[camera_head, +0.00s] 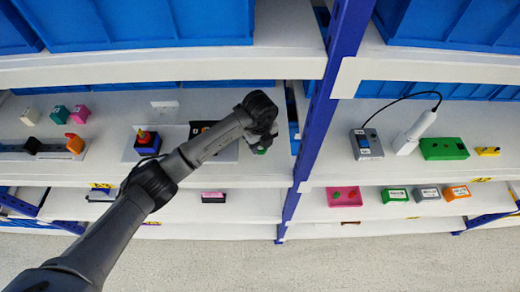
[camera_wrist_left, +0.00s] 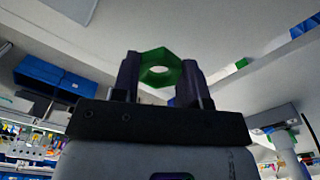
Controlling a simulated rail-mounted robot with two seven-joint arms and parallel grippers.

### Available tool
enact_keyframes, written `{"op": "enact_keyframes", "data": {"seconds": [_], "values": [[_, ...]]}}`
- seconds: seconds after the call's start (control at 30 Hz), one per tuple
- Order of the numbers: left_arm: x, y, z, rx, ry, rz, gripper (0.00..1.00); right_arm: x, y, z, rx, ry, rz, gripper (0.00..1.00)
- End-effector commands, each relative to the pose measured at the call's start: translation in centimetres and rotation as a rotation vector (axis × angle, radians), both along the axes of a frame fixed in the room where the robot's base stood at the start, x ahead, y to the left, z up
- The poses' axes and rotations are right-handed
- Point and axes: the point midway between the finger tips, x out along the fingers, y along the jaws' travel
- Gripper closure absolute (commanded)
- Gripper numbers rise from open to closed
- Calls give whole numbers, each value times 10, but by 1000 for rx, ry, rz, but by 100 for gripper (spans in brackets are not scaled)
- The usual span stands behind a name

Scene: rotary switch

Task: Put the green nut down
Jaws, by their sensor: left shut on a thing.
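My left gripper (camera_head: 263,139) is at the end of the dark grey arm that reaches in over the middle shelf, left of the blue upright. It is shut on the green nut (camera_head: 260,151). In the left wrist view the green hexagonal nut (camera_wrist_left: 162,55) sits between the two dark fingers (camera_wrist_left: 160,82), its round hole showing. In the head view only a small green part of it shows below the gripper. The gap between nut and shelf cannot be told. My right gripper is not in view.
The white shelf (camera_head: 290,178) holds a dark box with a red and yellow top (camera_head: 147,143) left of my arm. A blue upright (camera_head: 320,115) stands close on the right. A green box (camera_head: 444,149) and a white handheld device (camera_head: 415,133) lie beyond it.

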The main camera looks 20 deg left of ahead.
Motion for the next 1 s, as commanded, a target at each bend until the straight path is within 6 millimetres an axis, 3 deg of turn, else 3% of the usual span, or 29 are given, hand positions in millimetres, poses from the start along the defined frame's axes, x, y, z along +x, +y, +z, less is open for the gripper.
{"op": "enact_keyframes", "data": {"seconds": [0.3, 0.73, 0.77, 1.0], "values": [[0, 0, -34, 0, 2, 1, 81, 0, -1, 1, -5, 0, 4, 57], [0, 0, -40, 1, -1, 0, 81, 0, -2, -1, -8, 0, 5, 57], [0, 0, -39, 1, -1, 0, 57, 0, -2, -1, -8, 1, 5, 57], [0, 0, -39, 0, 0, 0, 34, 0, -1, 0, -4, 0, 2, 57]]}}
